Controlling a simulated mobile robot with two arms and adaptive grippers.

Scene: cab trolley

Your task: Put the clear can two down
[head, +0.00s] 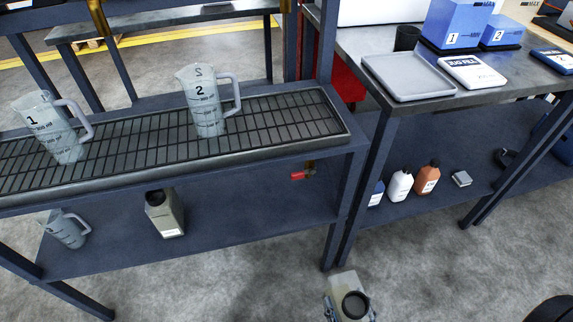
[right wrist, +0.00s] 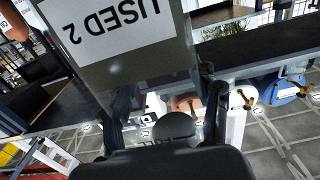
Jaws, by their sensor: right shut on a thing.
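My right gripper (head: 349,309) shows at the bottom of the head view, shut on a grey can (head: 344,281) with a round black cap. The can is held in the air over the floor, in front of the benches. In the right wrist view the fingers (right wrist: 163,105) stand on both sides of the can (right wrist: 150,72), whose white label reads "USED 2" upside down. A similar grey can (head: 166,214) with a black cap and a label stands on the lower shelf (head: 262,215) of the left bench. My left gripper is not in view.
Clear jugs 1 (head: 55,128) and 2 (head: 204,108) stand on the grated top (head: 285,113). Another jug (head: 66,229) is on the lower shelf, whose right part is clear. A red-handled tap (head: 301,175) hangs below the top. Several bottles (head: 400,186) stand under the right bench.

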